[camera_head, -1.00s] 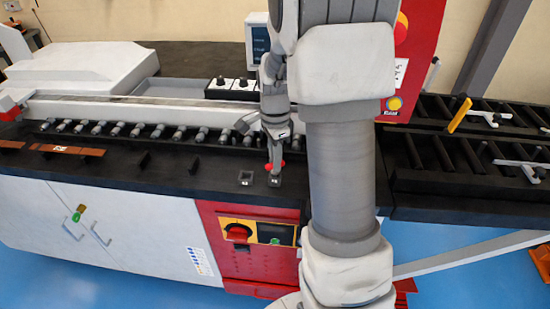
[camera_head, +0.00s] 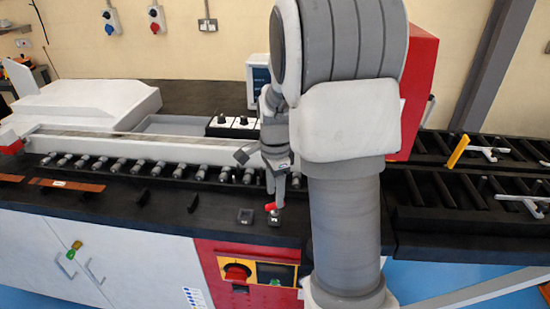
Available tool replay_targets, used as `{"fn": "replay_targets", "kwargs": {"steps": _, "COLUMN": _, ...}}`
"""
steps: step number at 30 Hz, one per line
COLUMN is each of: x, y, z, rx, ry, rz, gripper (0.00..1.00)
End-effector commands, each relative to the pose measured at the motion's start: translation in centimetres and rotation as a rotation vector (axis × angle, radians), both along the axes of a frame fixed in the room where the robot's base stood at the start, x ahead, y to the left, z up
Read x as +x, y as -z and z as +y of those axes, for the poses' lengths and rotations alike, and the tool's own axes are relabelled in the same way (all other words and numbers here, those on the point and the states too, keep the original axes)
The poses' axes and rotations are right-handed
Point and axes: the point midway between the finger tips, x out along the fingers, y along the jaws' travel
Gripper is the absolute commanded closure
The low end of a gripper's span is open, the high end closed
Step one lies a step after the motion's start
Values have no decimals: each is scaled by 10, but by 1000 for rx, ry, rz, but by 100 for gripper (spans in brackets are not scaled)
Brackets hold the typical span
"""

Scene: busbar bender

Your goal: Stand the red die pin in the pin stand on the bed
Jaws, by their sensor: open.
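My gripper (camera_head: 286,190) is open, with its fingers pointing down, just above two small dark square blocks on the black bed (camera_head: 200,208). The left block (camera_head: 245,216) is bare on top. The right block (camera_head: 273,218), which looks like the pin stand, lies just below a small red part, seemingly the die pin (camera_head: 273,207). The red part shows beside and below one finger, at the top of this block. A finger hides some of it. I cannot tell whether the pin is seated or leans.
A row of grey rollers (camera_head: 121,165) runs behind the stand. Copper-coloured bars (camera_head: 66,185) lie on the bed at left. A red cabinet (camera_head: 422,95) stands at right, partly behind my arm. The black bed left of the blocks has free room.

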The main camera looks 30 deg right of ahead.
Motion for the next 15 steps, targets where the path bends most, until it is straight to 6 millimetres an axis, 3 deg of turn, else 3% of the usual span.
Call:
{"fn": "replay_targets", "kwargs": {"steps": 9, "x": 1, "y": -81, "z": 0, "rx": -1, "ry": -1, "rz": -6, "gripper": 46}}
{"fn": "replay_targets", "kwargs": {"steps": 15, "x": 1, "y": -122, "z": 0, "rx": -1, "ry": -1, "rz": -4, "gripper": 46}}
